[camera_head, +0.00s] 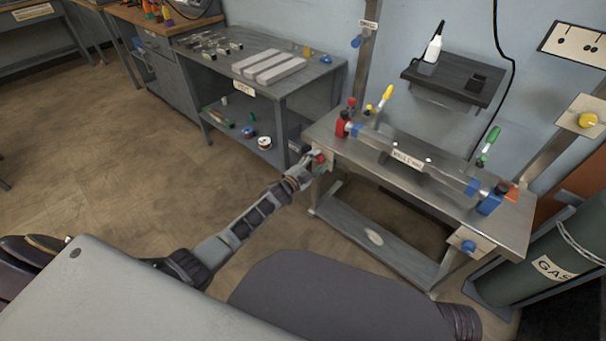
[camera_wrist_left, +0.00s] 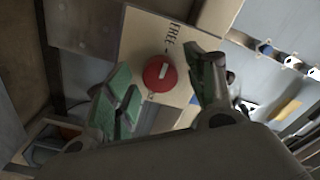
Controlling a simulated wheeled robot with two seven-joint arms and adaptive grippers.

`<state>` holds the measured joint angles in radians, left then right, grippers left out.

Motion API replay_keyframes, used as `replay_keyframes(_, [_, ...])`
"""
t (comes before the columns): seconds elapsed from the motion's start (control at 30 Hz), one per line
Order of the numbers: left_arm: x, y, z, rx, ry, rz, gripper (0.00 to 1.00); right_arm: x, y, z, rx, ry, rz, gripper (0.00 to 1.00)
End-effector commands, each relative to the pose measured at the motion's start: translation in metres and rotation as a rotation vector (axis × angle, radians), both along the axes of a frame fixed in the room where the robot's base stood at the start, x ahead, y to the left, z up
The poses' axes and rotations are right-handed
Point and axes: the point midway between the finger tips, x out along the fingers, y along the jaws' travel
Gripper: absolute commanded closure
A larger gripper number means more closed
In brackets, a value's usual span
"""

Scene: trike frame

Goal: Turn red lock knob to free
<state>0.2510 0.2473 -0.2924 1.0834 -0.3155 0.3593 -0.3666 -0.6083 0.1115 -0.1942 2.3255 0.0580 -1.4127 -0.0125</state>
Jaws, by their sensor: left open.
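The red lock knob (camera_wrist_left: 158,73) is a round red disc with a short white mark, on a pale plate (camera_wrist_left: 150,37) lettered "FREE" above it in the left wrist view. In the head view the red knob (camera_head: 320,158) shows at the left front corner of the steel table. My left gripper (camera_head: 308,166) is right at the knob there. In the left wrist view its green-padded fingers (camera_wrist_left: 165,92) stand apart on either side of the knob. I cannot tell whether they touch it. My right gripper is not in view.
The steel table (camera_head: 440,197) carries a long bar between a red clamp (camera_head: 342,124) and a blue clamp (camera_head: 489,204). A blue knob (camera_head: 468,247) sits at its right front. A grey bench (camera_head: 310,80) stands behind left, and a green gas cylinder (camera_head: 545,250) at right.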

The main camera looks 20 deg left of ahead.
Motion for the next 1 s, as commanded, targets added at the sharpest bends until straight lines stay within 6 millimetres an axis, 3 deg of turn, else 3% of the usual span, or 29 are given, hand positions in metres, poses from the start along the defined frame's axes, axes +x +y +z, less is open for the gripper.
replay_keyframes(1.0, [-0.078, 0.027, -0.001, 0.0, 0.002, -0.001, 0.45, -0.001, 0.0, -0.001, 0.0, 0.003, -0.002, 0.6])
